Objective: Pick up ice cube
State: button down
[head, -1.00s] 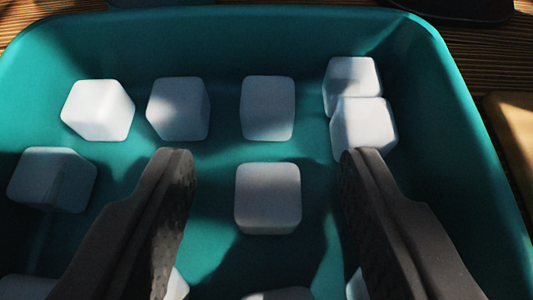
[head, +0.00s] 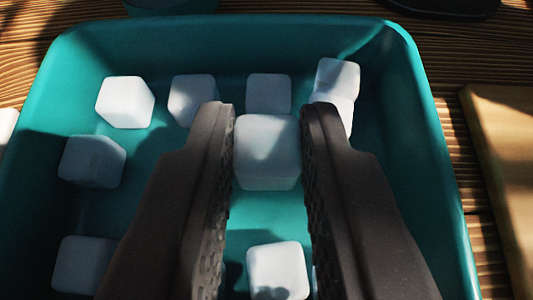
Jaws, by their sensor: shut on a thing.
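My gripper (head: 267,130) is shut on a white ice cube (head: 267,155), with one finger pressed to each side of it. The cube is held above the floor of the teal tray (head: 62,130). Other ice cubes lie in the tray: a row at the back with one cube at the left (head: 125,102), one (head: 193,97) beside it and one (head: 269,92) behind the held cube. Two touching cubes (head: 338,80) are at the back right, partly hidden by the right finger.
More cubes lie at the left side (head: 92,160), the front left (head: 82,265) and the front middle (head: 278,270). The tray's walls surround them. A wooden board (head: 505,150) lies on the slatted table (head: 455,125) to the right. Dark objects stand beyond the tray.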

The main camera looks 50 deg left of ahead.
jog(key=shift+s+r, duration=0.2)
jog(key=shift+r, duration=0.25)
jog(key=s, duration=0.5)
jog(key=s+d+r, duration=0.1)
jog(key=s, duration=0.4)
jog(key=s+d, duration=0.1)
jog(key=s, duration=0.4)
jog(key=shift+s+r+b, duration=0.15)
jog(key=shift+s+b, duration=0.1)
jog(key=shift+b, duration=0.15)
